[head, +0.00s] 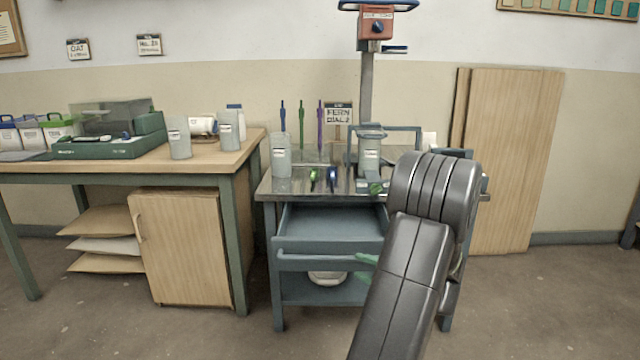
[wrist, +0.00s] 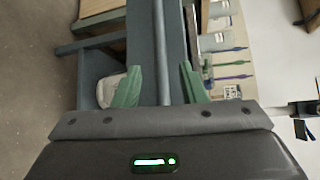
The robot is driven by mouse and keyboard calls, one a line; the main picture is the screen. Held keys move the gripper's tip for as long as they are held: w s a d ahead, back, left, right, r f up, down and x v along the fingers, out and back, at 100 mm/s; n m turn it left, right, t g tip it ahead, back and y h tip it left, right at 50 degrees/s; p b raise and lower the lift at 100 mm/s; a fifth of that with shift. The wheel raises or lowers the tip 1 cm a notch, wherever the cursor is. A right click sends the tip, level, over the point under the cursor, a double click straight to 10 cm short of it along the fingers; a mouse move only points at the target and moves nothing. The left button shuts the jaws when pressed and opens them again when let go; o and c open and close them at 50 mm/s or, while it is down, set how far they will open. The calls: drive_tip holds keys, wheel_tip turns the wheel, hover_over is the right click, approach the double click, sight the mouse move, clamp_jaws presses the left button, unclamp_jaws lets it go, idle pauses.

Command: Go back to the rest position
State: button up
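My gripper (wrist: 160,68) shows two green fingers spread apart in the wrist view. The bar handle (wrist: 163,40) of the cart's drawer runs between them, and neither finger visibly presses on it. In the head view, the green fingers (head: 366,269) are near the right part of the drawer handle (head: 310,257), and my dark arm hides the rest of my gripper. The drawer (head: 330,222) of the grey-blue cart is pulled out, and the part of its inside that shows looks empty.
The cart's metal top (head: 300,180) carries grey canisters, upright coloured tools and a mixer stand (head: 367,85). A white bowl (head: 327,277) sits on the lower shelf. A wooden workbench (head: 205,160) stands left, wooden boards (head: 510,160) lean right. Floor in front is clear.

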sight(345, 260)
drive_tip(key=b+x, duration=0.1)
drive_tip(key=x, duration=0.5)
drive_tip(key=shift+w+a+f, duration=0.1)
drive_tip(key=shift+w+a, duration=0.1)
drive_tip(key=shift+w, duration=0.1)
